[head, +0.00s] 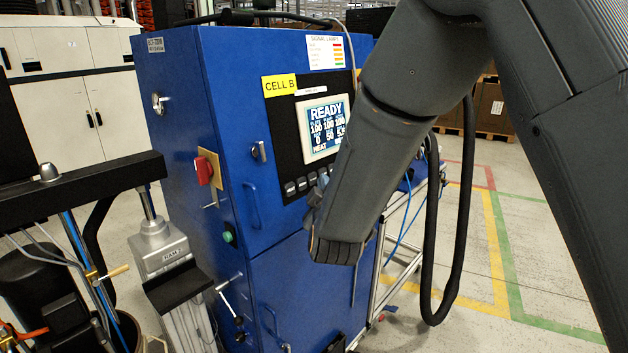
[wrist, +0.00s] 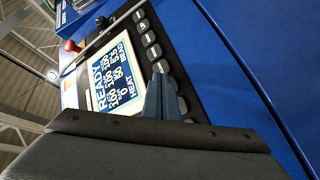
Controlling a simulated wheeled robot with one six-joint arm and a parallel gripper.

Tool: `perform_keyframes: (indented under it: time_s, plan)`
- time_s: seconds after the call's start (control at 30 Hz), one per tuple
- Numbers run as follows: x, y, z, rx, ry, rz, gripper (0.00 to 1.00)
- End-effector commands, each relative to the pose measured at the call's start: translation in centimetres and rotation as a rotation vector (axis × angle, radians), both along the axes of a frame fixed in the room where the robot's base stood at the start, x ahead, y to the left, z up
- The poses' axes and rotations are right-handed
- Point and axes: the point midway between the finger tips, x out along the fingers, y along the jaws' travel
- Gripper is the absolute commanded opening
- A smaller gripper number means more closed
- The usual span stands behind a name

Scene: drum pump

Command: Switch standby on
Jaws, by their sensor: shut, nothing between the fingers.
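The blue cabinet (head: 190,110) carries a control panel with a lit screen (head: 324,128) that reads READY, with HEAT among the smaller text. A row of dark buttons (head: 296,186) runs below the screen. The wrist view shows the screen (wrist: 118,75) turned sideways and the buttons (wrist: 149,39) along its edge. Button labels are too small to read, so I cannot tell which is standby. My gripper (wrist: 161,82) is shut and empty, its blue-grey fingertips over the button row. They hide part of it; contact is unclear. In the head view my arm mostly hides the gripper.
A red rotary switch (head: 204,170) and a green button (head: 228,238) are on the cabinet's side. A ram unit (head: 160,250) with hoses stands at left. A metal frame (head: 400,250) stands to the right. Floor (head: 540,230) farther right is clear.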

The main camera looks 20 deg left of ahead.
Motion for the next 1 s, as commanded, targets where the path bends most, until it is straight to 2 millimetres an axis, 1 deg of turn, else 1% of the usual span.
perform_keyframes:
  time_s: [0.63,1.0]
  plan:
    - [0.01,0.03,-0.01,0.0,0.0,0.0,0.0]
    - [0.39,0.78,-0.13,0.0,0.0,0.0,0.0]
